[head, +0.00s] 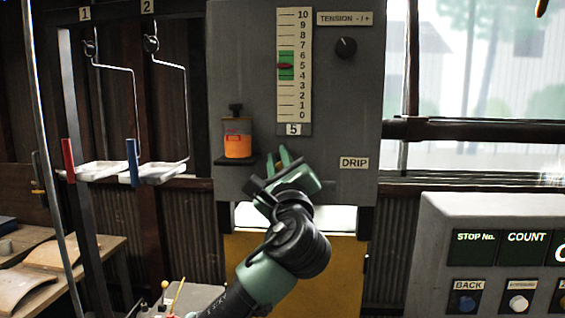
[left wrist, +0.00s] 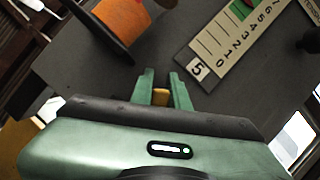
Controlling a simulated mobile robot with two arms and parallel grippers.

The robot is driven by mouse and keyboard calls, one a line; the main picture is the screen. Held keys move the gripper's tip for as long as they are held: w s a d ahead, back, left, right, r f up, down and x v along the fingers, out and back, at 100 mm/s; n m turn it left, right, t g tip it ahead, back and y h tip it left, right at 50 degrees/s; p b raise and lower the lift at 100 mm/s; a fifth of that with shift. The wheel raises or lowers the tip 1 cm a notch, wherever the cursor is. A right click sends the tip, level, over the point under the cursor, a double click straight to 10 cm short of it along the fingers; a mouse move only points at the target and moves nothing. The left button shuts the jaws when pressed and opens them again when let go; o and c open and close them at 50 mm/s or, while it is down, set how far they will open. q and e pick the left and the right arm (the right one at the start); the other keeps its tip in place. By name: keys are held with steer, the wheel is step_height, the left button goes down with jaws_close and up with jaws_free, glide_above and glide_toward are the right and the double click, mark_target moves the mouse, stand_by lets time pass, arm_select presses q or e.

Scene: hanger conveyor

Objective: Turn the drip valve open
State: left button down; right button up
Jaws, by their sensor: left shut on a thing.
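The oil cup (head: 237,139) with orange fluid sits on a small ledge on the grey panel (head: 230,60). Its orange body also shows in the left wrist view (left wrist: 122,22). The DRIP label (head: 354,163) is right of my left gripper (head: 278,161). In the left wrist view the gripper's two green fingers (left wrist: 161,82) are on either side of a small brass-coloured piece (left wrist: 160,97), probably the drip valve's handle, and are shut on it. The fingers hide most of this piece in the head view. My right gripper is not in view.
A tension scale (head: 294,100) and a black knob (head: 345,47) are higher on the panel. Two hangers with white trays (head: 103,170) hang at left. A control console (head: 450,211) stands at lower right. A wooden bench (head: 100,255) is at lower left.

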arm_select(q)
steer(key=shift+f, duration=0.1)
stand_by(0.3)
steer(key=c, duration=1.4)
jaws_free()
steer(key=shift+o, duration=0.2)
steer(key=b+v, duration=0.3)
steer(key=v, duration=0.4)
steer(key=shift+s+f+b, duration=0.2)
steer(key=shift+s+b, duration=0.1)
steer(key=shift+b, duration=0.05)
